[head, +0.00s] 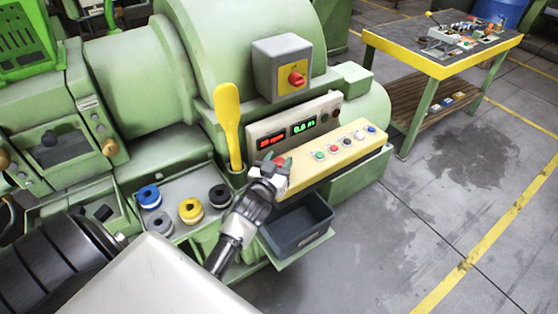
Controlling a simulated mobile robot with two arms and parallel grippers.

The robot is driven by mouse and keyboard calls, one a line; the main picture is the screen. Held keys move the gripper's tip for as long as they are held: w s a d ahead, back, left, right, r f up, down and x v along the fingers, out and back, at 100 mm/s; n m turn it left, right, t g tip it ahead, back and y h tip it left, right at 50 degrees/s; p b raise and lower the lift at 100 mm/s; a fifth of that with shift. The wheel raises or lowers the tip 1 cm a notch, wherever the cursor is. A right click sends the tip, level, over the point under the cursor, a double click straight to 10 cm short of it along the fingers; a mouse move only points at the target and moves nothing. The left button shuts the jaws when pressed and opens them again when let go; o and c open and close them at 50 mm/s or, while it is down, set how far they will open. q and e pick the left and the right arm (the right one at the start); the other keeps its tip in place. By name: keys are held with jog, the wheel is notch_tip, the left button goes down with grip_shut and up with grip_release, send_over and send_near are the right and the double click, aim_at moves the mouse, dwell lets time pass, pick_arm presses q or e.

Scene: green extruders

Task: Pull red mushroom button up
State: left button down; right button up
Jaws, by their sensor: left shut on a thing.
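The red mushroom button (279,160) sits at the left end of the yellow control panel (325,155) on the green machine. Only part of its red cap shows, because my left gripper (277,163) covers it. The left gripper comes in from below, and its fingertips are closed around the button's cap. The cap is still at the panel; I cannot tell whether it is pressed in or up. My right gripper is not in view.
A yellow lever (228,120) stands just left of the gripper. A dark bin (296,224) lies below the panel. Spools (190,210) sit on a ledge to the left. A grey box with a red rotary switch (297,79) is above. Open floor lies to the right.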

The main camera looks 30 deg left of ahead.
pick_arm(q)
jog(key=shift+r, duration=0.25)
jog(key=c, duration=0.6)
grip_release()
jog(key=shift+s+f, duration=0.1)
jog(key=shift+s+d, duration=0.1)
jog(key=shift+s, duration=0.2)
jog(key=s+d+b, duration=0.2)
jog(key=s, duration=0.7)
jog(key=shift+s, duration=0.4)
